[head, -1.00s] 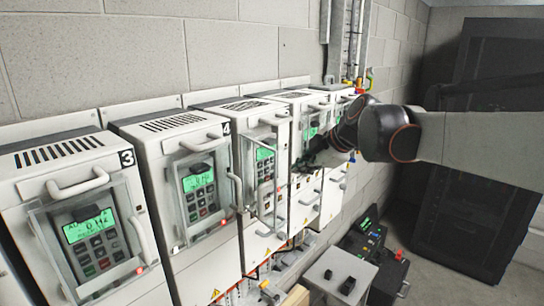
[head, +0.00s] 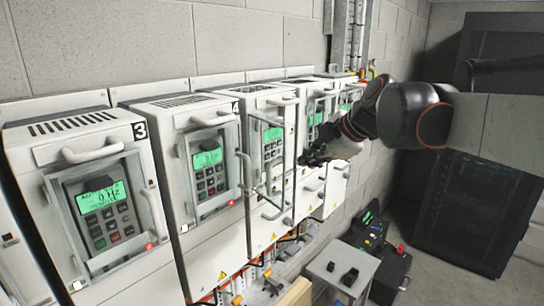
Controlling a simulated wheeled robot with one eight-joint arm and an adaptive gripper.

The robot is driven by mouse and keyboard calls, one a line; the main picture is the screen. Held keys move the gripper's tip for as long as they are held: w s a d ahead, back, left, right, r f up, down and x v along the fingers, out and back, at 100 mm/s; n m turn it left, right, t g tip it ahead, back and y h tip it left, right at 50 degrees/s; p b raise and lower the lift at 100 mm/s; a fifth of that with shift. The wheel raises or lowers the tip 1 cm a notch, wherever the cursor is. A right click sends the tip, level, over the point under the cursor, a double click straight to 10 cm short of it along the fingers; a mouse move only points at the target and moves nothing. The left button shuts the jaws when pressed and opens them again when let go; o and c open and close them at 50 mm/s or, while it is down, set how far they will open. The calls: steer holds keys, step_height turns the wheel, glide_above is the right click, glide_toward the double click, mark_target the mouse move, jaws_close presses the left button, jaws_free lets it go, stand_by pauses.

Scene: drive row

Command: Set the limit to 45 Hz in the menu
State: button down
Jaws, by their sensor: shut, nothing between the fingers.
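A row of white drive cabinets stands along the wall, each with a keypad and a green display. The nearest cabinet (head: 85,148), marked 3, has its keypad (head: 103,212) behind a clear cover; its display seems to read 0 Hz. The cabinet marked 4 (head: 170,115) also has its cover shut over its keypad (head: 210,172). On the third cabinet in view, the clear door (head: 281,188) stands swung open, with its keypad (head: 272,150) exposed; its display text is too small to read. My gripper (head: 314,157) is shut and empty, right of that open door, in front of the farther cabinets.
A grey box (head: 341,272) with dark items on top and a dark case (head: 372,238) stand on the floor below. A dark rack (head: 470,215) fills the right side. Door handles stick out along the cabinet row. Orange-tagged cables (head: 250,284) hang under the cabinets.

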steer(key=w+a, duration=0.5)
steer(key=a, duration=0.1)
steer(key=shift+w+a, duration=0.4)
stand_by(0.4)
steer(key=shift+w+a, duration=0.1)
steer(key=shift+a, duration=0.1)
stand_by(1.2)
steer(key=shift+w+a, duration=0.15)
steer(key=shift+w+a, duration=0.2)
steer(key=shift+a, duration=0.1)
stand_by(0.8)
stand_by(0.4)
steer(key=shift+s+d, duration=0.5)
steer(key=shift+d, duration=0.15)
steer(key=shift+d, duration=0.1)
